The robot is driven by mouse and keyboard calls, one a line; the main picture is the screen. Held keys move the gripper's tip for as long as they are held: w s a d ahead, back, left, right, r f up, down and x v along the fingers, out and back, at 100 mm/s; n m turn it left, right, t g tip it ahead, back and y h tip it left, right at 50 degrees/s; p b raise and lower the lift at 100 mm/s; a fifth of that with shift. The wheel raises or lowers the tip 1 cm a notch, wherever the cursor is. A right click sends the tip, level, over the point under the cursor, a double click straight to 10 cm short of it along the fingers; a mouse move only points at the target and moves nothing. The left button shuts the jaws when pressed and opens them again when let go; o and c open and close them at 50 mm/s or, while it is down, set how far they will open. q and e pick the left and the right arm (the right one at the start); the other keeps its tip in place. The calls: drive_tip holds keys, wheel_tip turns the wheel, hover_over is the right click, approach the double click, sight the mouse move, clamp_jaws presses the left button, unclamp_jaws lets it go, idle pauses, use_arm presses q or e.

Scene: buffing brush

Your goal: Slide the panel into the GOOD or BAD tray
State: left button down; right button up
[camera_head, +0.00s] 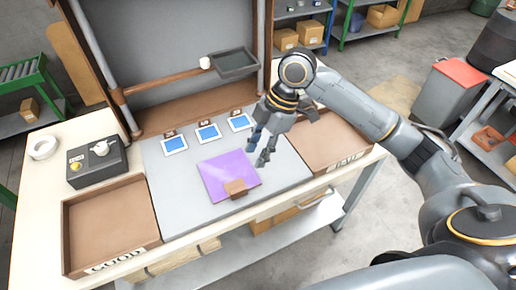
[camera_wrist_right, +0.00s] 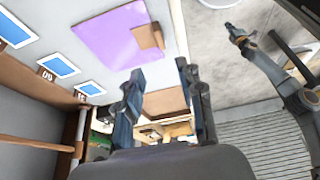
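A purple panel (camera_head: 222,172) lies on the grey middle work surface, with a small brown piece (camera_head: 236,188) at its near edge. The panel also shows in the right wrist view (camera_wrist_right: 105,38). The brown GOOD tray (camera_head: 108,225) is at the left and looks empty. The brown BAD tray (camera_head: 320,148) is at the right, partly hidden by my arm. My right gripper (camera_head: 264,146) is open and empty, just right of and above the panel, apart from it. Its spread fingers show in the wrist view (camera_wrist_right: 160,92). My left gripper (camera_wrist_right: 239,36) appears small in the wrist view; its opening is unclear.
Several blue-screened cards (camera_head: 207,132) line the back of the surface. A dark control box (camera_head: 97,162) stands at the back left. A dark small tray (camera_head: 234,63) hangs above on a wooden bar. The surface between GOOD tray and panel is clear.

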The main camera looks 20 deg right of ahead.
sight(239, 190)
idle(0.3)
drive_tip(key=p+x, duration=0.2)
drive_tip(key=x, duration=1.2)
drive_tip(key=shift+r, duration=0.1)
drive_tip(key=shift+c, duration=0.4)
clamp_jaws()
